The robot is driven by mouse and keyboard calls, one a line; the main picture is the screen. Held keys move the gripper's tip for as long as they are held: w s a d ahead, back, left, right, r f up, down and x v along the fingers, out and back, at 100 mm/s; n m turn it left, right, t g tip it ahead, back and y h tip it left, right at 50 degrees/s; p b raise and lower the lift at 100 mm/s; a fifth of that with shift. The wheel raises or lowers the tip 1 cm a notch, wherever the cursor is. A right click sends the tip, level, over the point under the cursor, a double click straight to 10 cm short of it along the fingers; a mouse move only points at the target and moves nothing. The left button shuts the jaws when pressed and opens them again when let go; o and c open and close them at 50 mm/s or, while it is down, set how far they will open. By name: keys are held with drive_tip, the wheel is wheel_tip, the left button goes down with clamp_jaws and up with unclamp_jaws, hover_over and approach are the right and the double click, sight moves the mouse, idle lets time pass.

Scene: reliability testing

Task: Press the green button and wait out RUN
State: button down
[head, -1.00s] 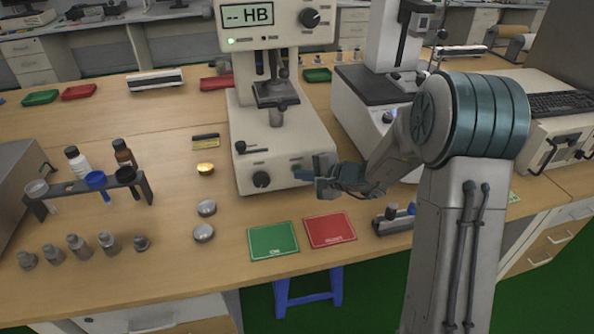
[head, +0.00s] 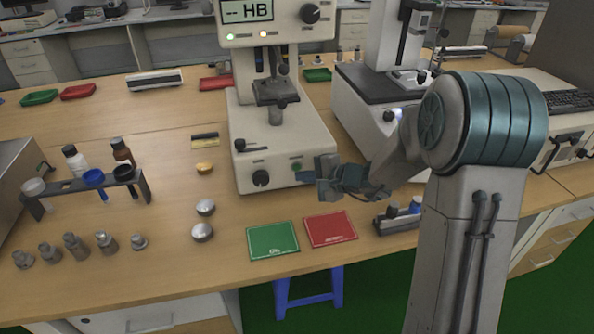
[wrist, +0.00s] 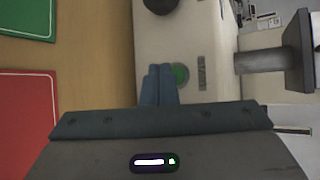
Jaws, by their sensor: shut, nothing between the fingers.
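The hardness tester (head: 285,148) stands on the bench in the middle of the head view.
A black knob (head: 261,178) is left of the button. Green (head: 272,240) and red (head: 330,229) mats lie at the bench front. Two metal discs (head: 203,231), a yellow-topped piece (head: 204,168) and a bottle rack (head: 85,185) are to the left. A second machine (head: 375,105) stands right.

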drive_tip(key=shift+s+d+f+b, duration=0.1)
drive_tip(key=shift+s+d+b, duration=0.05)
drive_tip(key=shift+s+b, duration=0.3)
drive_tip(key=shift+s+d+b, duration=0.3)
drive_tip(key=shift+s+b, duration=0.15)
drive_tip(key=shift+s, duration=0.55)
drive_tip(key=shift+s+d+b, duration=0.25)
drive_tip(key=shift+s+b, duration=0.15)
drive_tip(key=shift+s, duration=0.6)
drive_tip(key=s+d+r+n+g+h+p, duration=0.1)
drive_tip(key=s+r+n+g+h+p, duration=0.15)
drive_tip(key=s+r+p, duration=0.35)
drive_tip(key=s+d+r+n+g+h+p, duration=0.1)
drive_tip(key=s+r+n+g, duration=0.25)
drive_tip(key=s, duration=0.55)
drive_tip(key=s+d+r+n+h+p, duration=0.2)
drive_tip(key=s+d+r+h+p, duration=0.1)
drive_tip(key=d, duration=0.3)
drive_tip(key=s+d+r+n+t+h+p, duration=0.1)
drive_tip(key=s+d+r+n+h+p, duration=0.1)
drive_tip(key=s+d+r+h+p, duration=0.1)
drive_tip(key=s+d+r+h, duration=0.1)
drive_tip(key=s+d+r, duration=0.1)
drive_tip(key=d, duration=0.1)
drive_tip(key=shift+s+t, duration=0.2)
drive_tip(key=shift+t, duration=0.1)
